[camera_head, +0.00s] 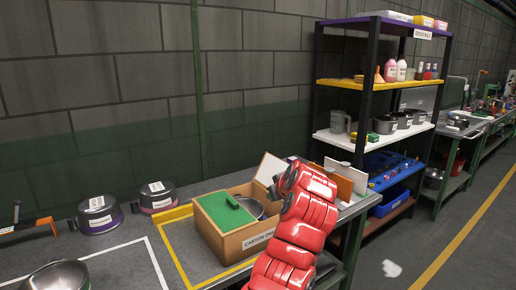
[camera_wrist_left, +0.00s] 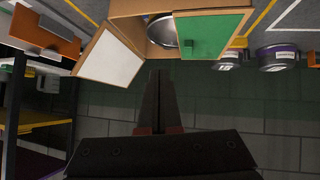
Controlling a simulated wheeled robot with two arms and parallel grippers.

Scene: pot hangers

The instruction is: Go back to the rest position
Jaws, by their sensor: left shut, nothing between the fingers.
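My left arm comes up from the bottom of the head view, and its red links cover part of the scene. My left gripper (camera_wrist_left: 160,78) shows in the wrist view with its dark fingers together and nothing between them. In the head view its end is small and mostly hidden behind the arm. An open carton (camera_head: 240,246) stands on the workbench just left of the arm. A metal pot (camera_head: 250,207) lies inside, partly under a green-topped flap (camera_head: 222,208). The carton also shows in the wrist view (camera_wrist_left: 128,14). The gripper looks clear of it. My right gripper is out of view.
Two lidded pots (camera_head: 99,214) (camera_head: 157,196) stand at the back of the bench. Another pot (camera_head: 57,276) is at the front left. A tall shelf rack (camera_head: 367,82) with bottles and bins stands at the right. A block wall is behind; open floor (camera_head: 445,225) lies right.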

